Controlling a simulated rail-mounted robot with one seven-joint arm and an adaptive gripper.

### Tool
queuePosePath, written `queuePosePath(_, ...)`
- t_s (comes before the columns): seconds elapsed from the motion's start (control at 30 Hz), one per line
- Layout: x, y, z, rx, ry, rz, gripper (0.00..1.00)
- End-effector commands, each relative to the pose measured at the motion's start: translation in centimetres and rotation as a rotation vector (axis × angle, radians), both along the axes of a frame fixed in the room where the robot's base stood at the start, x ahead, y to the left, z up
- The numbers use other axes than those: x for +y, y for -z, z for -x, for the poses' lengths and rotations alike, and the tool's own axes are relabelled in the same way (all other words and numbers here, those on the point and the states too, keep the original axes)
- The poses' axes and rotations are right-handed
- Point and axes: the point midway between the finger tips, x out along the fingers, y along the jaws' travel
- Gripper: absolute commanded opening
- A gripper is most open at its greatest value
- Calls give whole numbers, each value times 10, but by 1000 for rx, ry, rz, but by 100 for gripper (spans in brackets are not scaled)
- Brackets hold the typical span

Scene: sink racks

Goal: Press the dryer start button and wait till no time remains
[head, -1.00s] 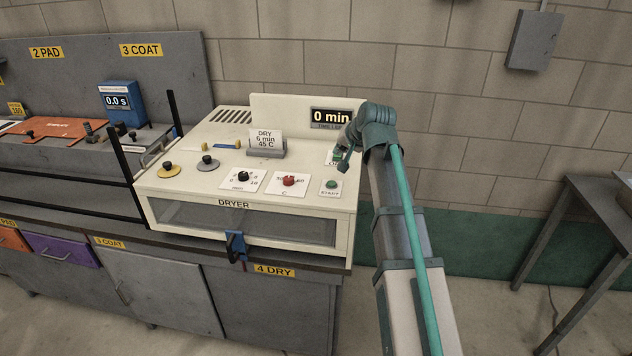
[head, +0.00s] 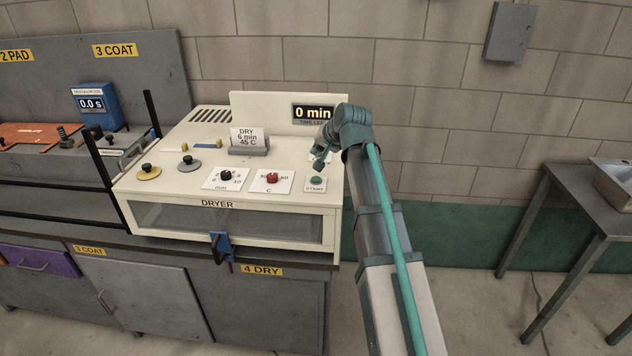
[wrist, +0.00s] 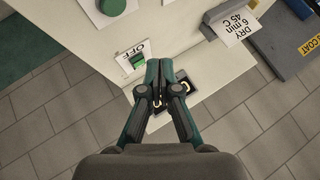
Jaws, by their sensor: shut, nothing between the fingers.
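The dryer (head: 330,229) is a cream box with a glass front on the grey bench. Its green start button (head: 316,181) sits on a white START card at the right front of the top; a green button also shows at the top edge of the wrist view (wrist: 112,5). The time display (head: 313,113) reads 0 min. My gripper (head: 319,166) is shut and empty, just above and behind the start button in the head view, apparently not touching it. In the wrist view the closed fingertips (wrist: 160,66) are beside a green switch marked OFF (wrist: 136,61).
A card reading DRY 6 min 45 C (head: 249,139) stands on the dryer. A black dial (head: 226,174) and a red dial (head: 271,177) lie left of the start button. A blue clamp (head: 219,246) is on the front. A grey table (head: 570,200) stands right, beyond open floor.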

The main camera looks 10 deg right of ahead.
Motion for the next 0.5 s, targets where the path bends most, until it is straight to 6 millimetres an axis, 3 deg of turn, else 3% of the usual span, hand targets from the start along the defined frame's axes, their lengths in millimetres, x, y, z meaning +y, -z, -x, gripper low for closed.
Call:
queuePosePath(0.3,0,46,1,2,0,0,0)
queuePosePath(0.5,0,62,0,1,0,-1,0)
